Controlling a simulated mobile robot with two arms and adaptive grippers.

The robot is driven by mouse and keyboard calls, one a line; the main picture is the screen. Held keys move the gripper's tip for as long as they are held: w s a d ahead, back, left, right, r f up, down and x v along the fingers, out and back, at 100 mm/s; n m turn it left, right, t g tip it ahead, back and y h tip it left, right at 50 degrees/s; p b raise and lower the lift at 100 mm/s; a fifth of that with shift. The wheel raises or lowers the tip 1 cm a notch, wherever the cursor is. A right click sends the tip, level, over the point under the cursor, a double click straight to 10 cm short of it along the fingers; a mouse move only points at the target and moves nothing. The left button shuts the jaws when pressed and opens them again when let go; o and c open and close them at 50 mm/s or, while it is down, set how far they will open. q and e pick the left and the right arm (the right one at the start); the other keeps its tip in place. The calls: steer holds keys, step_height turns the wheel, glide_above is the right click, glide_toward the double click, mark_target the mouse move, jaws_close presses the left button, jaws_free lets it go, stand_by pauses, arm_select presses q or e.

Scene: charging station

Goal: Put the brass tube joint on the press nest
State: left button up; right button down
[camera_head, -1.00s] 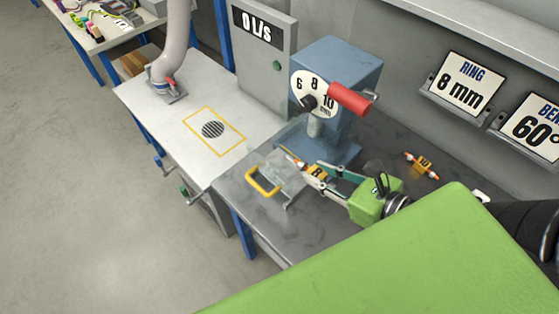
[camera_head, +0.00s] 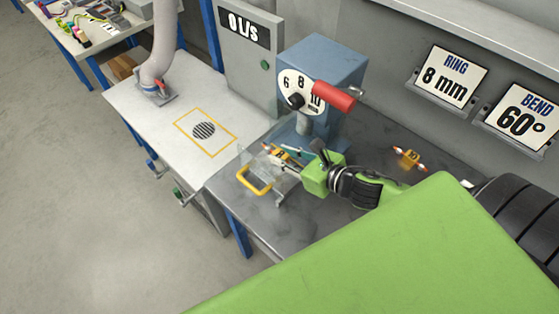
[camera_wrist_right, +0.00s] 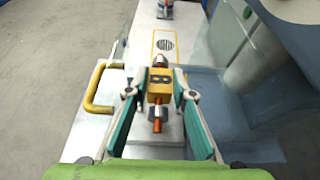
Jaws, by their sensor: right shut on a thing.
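The brass tube joint, a yellow block marked 8 with copper-orange tube ends (camera_head: 281,152), is between the fingers of my right gripper (camera_head: 284,156). In the right wrist view the gripper (camera_wrist_right: 160,88) is shut on the joint's block (camera_wrist_right: 158,84), one finger on each side. The joint is over a grey metal plate (camera_wrist_right: 152,128) in front of the blue press (camera_head: 345,68); whether it touches the plate I cannot tell. The press nest is not clearly distinguishable beneath the joint and fingers. My left gripper is not in view.
A yellow handle (camera_head: 252,182) stands at the plate's left, with a clear panel beside it. The press has a dial and red lever (camera_head: 333,97). Another joint marked 10 (camera_head: 410,157) lies on the dark bench to the right. A white table (camera_head: 165,105) is at left.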

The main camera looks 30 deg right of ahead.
mark_target(279, 156)
steer(key=shift+w+a+f, duration=0.15)
steer(key=shift+w+f, duration=0.9)
steer(key=shift+f, duration=0.1)
step_height(279, 156, down, 2)
steer(key=shift+s+f+p, duration=0.1)
steer(key=shift+p, duration=0.4)
steer(key=shift+f, duration=0.35)
steer(key=shift+f, duration=0.1)
steer(key=c, duration=1.7)
jaws_free()
